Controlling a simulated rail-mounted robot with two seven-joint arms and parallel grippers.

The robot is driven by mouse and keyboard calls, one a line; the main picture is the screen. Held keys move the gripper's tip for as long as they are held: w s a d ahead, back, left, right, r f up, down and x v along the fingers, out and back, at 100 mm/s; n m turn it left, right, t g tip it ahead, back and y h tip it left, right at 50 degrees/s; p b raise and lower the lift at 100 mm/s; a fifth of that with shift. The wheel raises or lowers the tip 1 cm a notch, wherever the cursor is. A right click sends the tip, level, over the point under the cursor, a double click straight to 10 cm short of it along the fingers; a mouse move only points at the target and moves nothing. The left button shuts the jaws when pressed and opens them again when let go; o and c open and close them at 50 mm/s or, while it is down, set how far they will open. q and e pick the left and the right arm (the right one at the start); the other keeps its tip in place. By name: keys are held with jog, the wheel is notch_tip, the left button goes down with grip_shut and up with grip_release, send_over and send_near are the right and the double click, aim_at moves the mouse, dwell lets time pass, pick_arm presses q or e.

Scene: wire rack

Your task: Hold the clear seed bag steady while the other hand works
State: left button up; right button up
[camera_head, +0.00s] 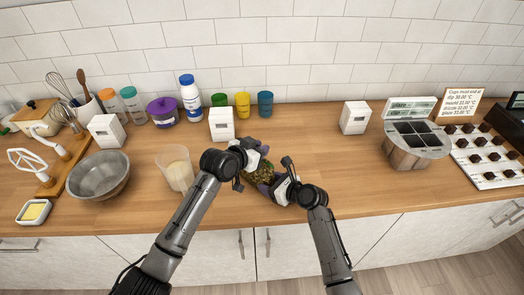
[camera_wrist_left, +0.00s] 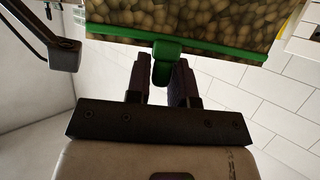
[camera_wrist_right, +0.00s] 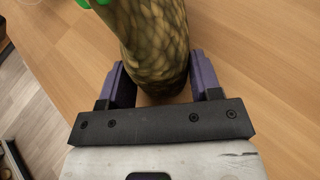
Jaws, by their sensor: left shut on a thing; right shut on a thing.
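The clear seed bag (camera_head: 262,173) is full of brown-green seeds and is held at the counter's middle, between my two grippers. In the left wrist view, the bag (camera_wrist_left: 190,18) has a green strip (camera_wrist_left: 105,31) along its edge with a green tab (camera_wrist_left: 165,60). My left gripper (camera_head: 256,160) is shut on this tab at the bag's upper side. My right gripper (camera_head: 273,188) is shut on the lower part of the bag; the right wrist view shows the bag (camera_wrist_right: 157,45) between its purple fingers. The arms hide part of the bag in the head view.
A glass with pale contents (camera_head: 175,170) and a metal bowl (camera_head: 99,176) stand to the left. A white box (camera_head: 221,125) stands behind the bag. A compartment container (camera_head: 415,147) and a chocolate tray (camera_head: 489,160) are at right.

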pick_arm(q)
jog(key=shift+w+a, duration=2.2)
jog(key=shift+a, duration=0.2)
jog(key=o, duration=0.7)
jog(key=shift+v, duration=3)
jog(key=v, duration=1.2)
